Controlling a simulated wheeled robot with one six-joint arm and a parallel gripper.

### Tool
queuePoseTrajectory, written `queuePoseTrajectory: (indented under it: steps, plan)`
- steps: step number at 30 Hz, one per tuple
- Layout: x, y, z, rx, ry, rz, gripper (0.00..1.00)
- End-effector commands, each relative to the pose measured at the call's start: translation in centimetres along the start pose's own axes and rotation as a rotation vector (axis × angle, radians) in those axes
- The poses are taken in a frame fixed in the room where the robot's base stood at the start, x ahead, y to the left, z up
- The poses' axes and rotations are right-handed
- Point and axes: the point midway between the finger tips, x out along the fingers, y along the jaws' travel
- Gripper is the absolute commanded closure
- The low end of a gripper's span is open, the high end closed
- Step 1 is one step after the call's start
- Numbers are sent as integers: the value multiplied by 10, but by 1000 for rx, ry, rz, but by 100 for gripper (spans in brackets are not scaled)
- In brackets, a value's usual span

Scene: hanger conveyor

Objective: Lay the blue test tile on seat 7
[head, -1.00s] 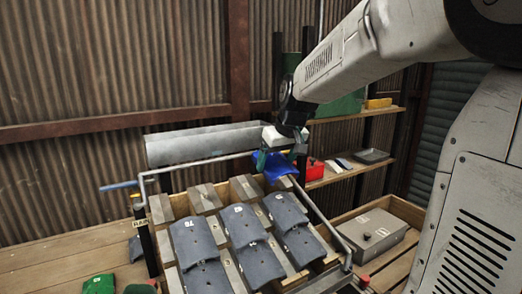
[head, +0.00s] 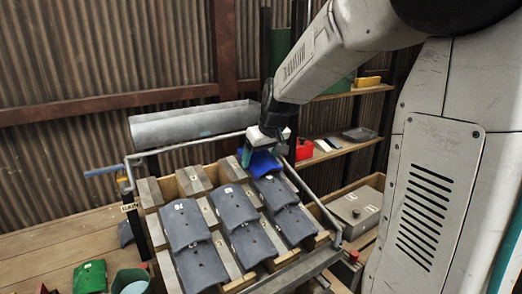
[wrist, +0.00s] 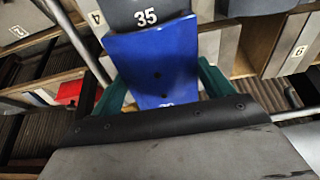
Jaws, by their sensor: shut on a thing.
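The blue test tile (head: 262,163) is held by my gripper (head: 264,143) at the top end of the right-hand tile column on the sloping rack (head: 240,284). In the wrist view the blue tile (wrist: 158,62) sits between two green fingers (wrist: 160,82), shut on its sides. Its far edge meets or overlaps the near edge of a grey tile marked 35 (wrist: 147,14). I cannot tell whether they touch. The number 7 is not readable in either view; what lies under the blue tile is hidden.
Grey tiles (head: 183,222) cover the rack in columns. A grey gutter (head: 195,121) and a metal rail (head: 190,145) run behind the rack's top. A shelf with a red box (head: 303,149) stands behind right. A grey case (head: 355,210) sits in a wooden box at right.

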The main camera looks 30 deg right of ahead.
Motion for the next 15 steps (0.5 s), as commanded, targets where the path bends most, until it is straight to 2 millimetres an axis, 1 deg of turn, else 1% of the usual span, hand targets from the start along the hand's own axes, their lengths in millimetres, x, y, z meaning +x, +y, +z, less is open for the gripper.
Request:
queuePoseTrajectory:
  steps: [12,13,14,15]
  plan:
    - [4,-1,2,-1,1,0,49]
    - [4,-1,2,-1,1,0,12]
    - [4,-1,2,-1,1,0,4]
    - [4,-1,2,-1,1,0,0]
